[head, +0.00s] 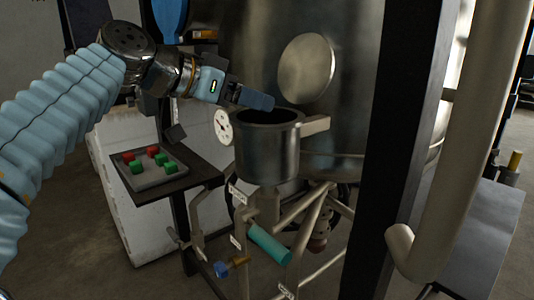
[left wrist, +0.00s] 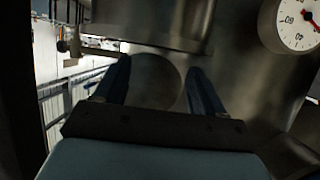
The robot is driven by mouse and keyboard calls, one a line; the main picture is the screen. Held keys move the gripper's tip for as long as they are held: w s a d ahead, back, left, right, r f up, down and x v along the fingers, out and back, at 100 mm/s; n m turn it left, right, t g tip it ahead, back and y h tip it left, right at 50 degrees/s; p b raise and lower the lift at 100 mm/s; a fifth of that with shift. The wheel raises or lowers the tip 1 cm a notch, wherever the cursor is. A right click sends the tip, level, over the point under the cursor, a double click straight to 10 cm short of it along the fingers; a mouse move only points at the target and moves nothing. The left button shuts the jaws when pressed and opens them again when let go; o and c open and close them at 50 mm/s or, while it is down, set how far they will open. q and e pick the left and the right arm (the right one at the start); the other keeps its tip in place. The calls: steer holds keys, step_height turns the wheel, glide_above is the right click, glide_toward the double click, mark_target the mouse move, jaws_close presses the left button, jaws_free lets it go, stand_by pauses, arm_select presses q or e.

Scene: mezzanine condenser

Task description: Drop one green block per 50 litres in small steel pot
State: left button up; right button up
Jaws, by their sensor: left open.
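The small steel pot (head: 268,150) hangs upright on a bracket in front of the large steel tank. Its inside is dark and I see no block in it. My left gripper (head: 258,99) is open and reaches over the pot's rim from the left; its two blue fingers (left wrist: 160,88) show apart and empty in the left wrist view. Green blocks (head: 137,167) and red blocks (head: 153,149) lie in a grey tray (head: 151,183). A round dial gauge (head: 223,127) is left of the pot; it is partly cut off in the left wrist view (left wrist: 298,28), with a red needle. My right gripper is out of view.
The tray stands on a dark shelf (head: 196,171) left of the pot. The tank (head: 350,110) fills the space behind it. A dark post (head: 395,150) and a pale pipe (head: 480,120) stand at the right. Pipes and a teal cylinder (head: 269,245) are below the pot.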

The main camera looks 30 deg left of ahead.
arm_select(q)
steer(key=v, duration=1.1)
steer(key=shift+s, duration=0.15)
steer(key=shift+a+f, duration=0.1)
